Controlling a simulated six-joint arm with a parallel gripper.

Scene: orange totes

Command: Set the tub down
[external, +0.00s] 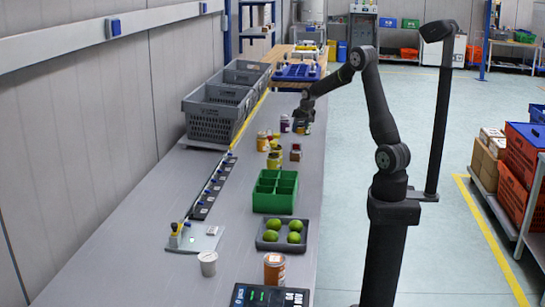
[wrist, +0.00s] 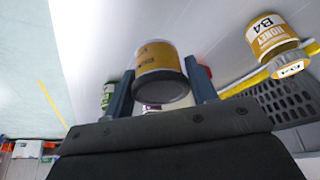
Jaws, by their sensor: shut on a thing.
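A tub with a yellow-orange label and a dark grey end (wrist: 160,72) is between the two fingers of my gripper (wrist: 160,84) in the wrist view. The fingers touch it on both sides and are shut on it. In the external view my gripper (external: 303,117) is low over the far right side of the bench, beside the group of jars. The tub is too small and covered there to make out clearly. I cannot tell whether it touches the bench.
A honey jar marked B4 (wrist: 275,36) stands to the right in the wrist view. Several jars, including an orange one (external: 262,141), stand left of and nearer than my gripper. Grey crates (external: 213,118) line the wall. A green divided box (external: 275,190) and lime tray (external: 268,246) stand nearer.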

